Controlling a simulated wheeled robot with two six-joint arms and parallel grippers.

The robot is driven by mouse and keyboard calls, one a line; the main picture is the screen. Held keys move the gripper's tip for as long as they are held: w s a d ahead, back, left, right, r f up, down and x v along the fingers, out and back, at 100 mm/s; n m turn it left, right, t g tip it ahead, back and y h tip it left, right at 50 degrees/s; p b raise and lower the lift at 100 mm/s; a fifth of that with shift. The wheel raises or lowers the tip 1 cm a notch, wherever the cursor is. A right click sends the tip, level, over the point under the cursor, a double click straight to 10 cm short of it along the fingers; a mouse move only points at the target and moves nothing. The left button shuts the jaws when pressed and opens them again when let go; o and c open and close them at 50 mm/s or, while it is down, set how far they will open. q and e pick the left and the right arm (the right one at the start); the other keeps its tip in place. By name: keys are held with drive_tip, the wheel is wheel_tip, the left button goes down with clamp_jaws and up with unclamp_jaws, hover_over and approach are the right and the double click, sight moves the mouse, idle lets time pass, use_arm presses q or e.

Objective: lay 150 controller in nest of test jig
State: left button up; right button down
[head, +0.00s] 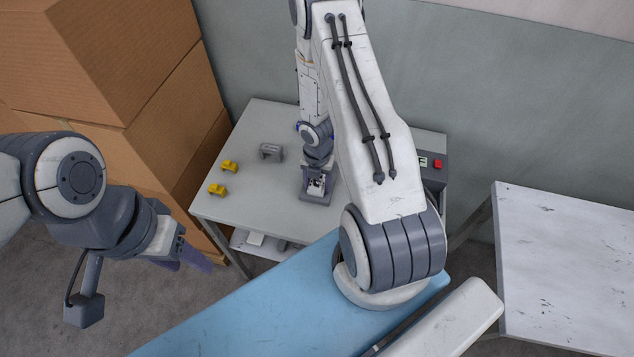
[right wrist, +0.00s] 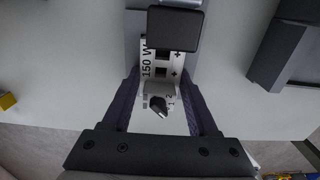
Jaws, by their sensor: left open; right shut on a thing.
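My right gripper (right wrist: 165,110) is shut on a white controller (right wrist: 155,72) printed "150 W", with its fingers along both sides. The controller also shows small in the head view (head: 316,186), low over the table. A grey plate-like part (right wrist: 132,45) lies under or beside the controller's far end, and a dark block (right wrist: 175,28) overlaps that end. I cannot tell whether the controller rests in a nest or is held just above it. The test jig appears to be the dark unit with a small display and red button (head: 437,164), partly hidden by my right arm. My left gripper (head: 187,262) is open and empty, left of the table.
The grey table (head: 245,185) carries two yellow parts (head: 229,166) (head: 217,189) and a grey block (head: 271,152) on its left. Cardboard boxes (head: 110,90) stack at the left. A light blue surface (head: 270,315) lies in front, and a bare pale table (head: 570,260) stands at right.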

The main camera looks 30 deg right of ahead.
drive_tip(key=shift+c, duration=0.5)
unclamp_jaws()
wheel_tip(320, 180, up, 10)
drive_tip(key=p, duration=1)
drive_tip(key=shift+r, duration=0.25)
drive_tip(key=a+r+m+h+b, duration=0.1)
drive_tip(key=a+r+m+b, duration=0.4)
drive_tip(key=a+r+m, duration=0.6)
drive_tip(key=s+a+r+m+y+b, duration=0.1)
drive_tip(key=s+a+r+m, duration=0.3)
drive_tip(key=s, duration=0.5)
drive_tip(key=s+a+r+m+y+b, duration=0.1)
drive_tip(key=s+a+r+m+b, duration=0.3)
drive_tip(key=s+a+r, duration=0.2)
drive_tip(key=s+a, duration=0.2)
drive_tip(key=a, duration=0.1)
drive_tip(key=shift+s, duration=0.4)
